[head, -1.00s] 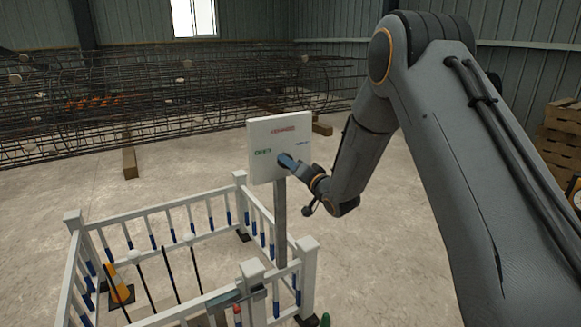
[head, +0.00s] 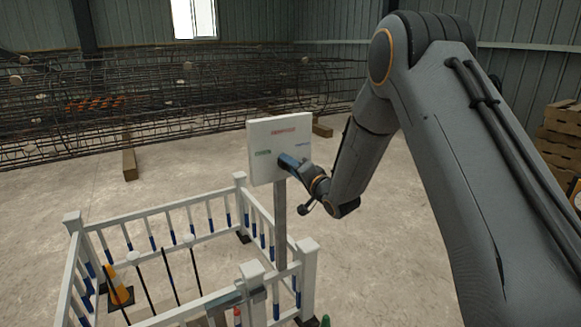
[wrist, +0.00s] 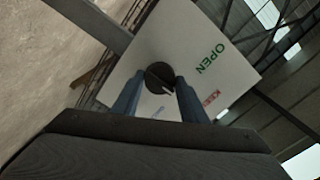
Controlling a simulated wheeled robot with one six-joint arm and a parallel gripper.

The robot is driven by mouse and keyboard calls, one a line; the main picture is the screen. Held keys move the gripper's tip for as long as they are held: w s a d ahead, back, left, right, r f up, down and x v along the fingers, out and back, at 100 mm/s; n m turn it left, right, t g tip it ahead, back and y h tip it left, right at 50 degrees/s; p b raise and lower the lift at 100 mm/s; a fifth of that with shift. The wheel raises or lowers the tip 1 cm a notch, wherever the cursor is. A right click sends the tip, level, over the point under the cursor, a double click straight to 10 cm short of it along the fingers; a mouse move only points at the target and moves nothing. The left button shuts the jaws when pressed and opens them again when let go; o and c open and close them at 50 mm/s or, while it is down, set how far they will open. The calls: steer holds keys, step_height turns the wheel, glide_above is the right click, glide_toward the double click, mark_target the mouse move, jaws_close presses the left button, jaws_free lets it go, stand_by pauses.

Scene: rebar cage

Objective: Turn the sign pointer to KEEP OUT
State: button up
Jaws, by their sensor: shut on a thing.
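A white sign board (head: 266,137) stands on a grey post (head: 280,215) in the head view. It has a red label at the top, a green one at left and a blue one at right. In the wrist view the board (wrist: 155,40) shows green OPEN and a partly hidden red label starting KEE. A round black knob (wrist: 158,72) with a white pointer mark sits on it. The mark points between the red label and a mostly hidden blue one. My gripper (wrist: 158,90) is shut on the knob, one finger on each side; it also shows in the head view (head: 287,162).
A white railing (head: 205,213) encloses the floor in front of and left of the post. An orange cone (head: 116,288) and several thin poles are inside it. A long rebar cage (head: 150,95) lies behind. Wooden pallets (head: 560,135) are stacked at right.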

steer(key=o, duration=1)
steer(key=shift+o, duration=0.2)
steer(key=b+v, duration=0.1)
steer(key=v, duration=0.6)
steer(key=shift+s+d, duration=0.25)
steer(key=shift+d, duration=0.05)
